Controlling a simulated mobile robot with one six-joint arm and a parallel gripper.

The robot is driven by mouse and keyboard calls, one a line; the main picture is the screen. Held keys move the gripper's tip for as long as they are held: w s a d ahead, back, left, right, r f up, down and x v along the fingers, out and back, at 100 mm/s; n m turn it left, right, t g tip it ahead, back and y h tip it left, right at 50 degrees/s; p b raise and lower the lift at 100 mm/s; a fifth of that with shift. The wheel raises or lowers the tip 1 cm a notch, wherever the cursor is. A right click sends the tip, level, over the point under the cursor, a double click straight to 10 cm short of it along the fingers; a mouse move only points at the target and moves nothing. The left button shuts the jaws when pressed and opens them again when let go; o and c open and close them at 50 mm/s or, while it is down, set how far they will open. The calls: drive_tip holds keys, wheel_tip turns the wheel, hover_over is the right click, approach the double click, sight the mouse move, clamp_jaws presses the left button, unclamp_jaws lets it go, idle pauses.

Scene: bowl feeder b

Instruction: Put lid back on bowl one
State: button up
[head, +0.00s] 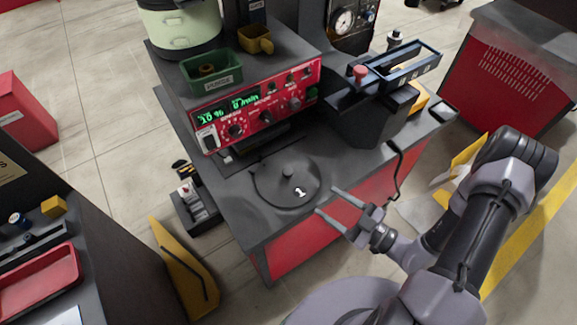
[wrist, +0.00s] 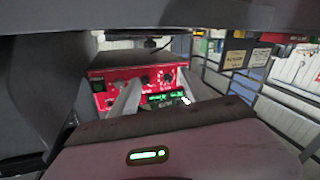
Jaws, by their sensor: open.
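A dark grey round lid (head: 268,190) with a small knob and a white "1" lies flat at the front of the dark bench top. I cannot tell whether anything is under it. My gripper (head: 327,201) is open and empty, just right of the lid, its two fingers pointing toward it and apart from it. In the wrist view my gripper (wrist: 162,78) has its fingers spread, with the red control panel (wrist: 150,72) beyond them. The lid is not clearly visible there. A pale green round bowl (head: 180,28) with a dark base stands at the back left; its top is cut off.
The red control panel with green digits (head: 262,100) stands behind the lid. A green bin (head: 212,82) and a yellow scoop (head: 256,42) sit on top. A black hopper (head: 370,115) with a handle frame stands at right; a black cable hangs near my arm. Bench left of the lid is clear.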

sight(292, 174)
drive_tip(key=w+a+f+m+b, duration=0.1)
drive_tip(key=w+a, duration=0.3)
drive_tip(key=w+a+m+t+h+b, duration=0.1)
drive_tip(key=w+a+b, duration=0.1)
drive_tip(key=w+a, duration=0.1)
drive_tip(key=w+a+f+m+b, duration=0.1)
drive_tip(key=w+a+m+b, duration=0.1)
drive_tip(key=w+a, duration=0.2)
drive_tip(key=shift+w+a+f+t, duration=0.3)
drive_tip(key=shift+w+t, duration=0.1)
drive_tip(key=shift+w, duration=0.15)
clamp_jaws()
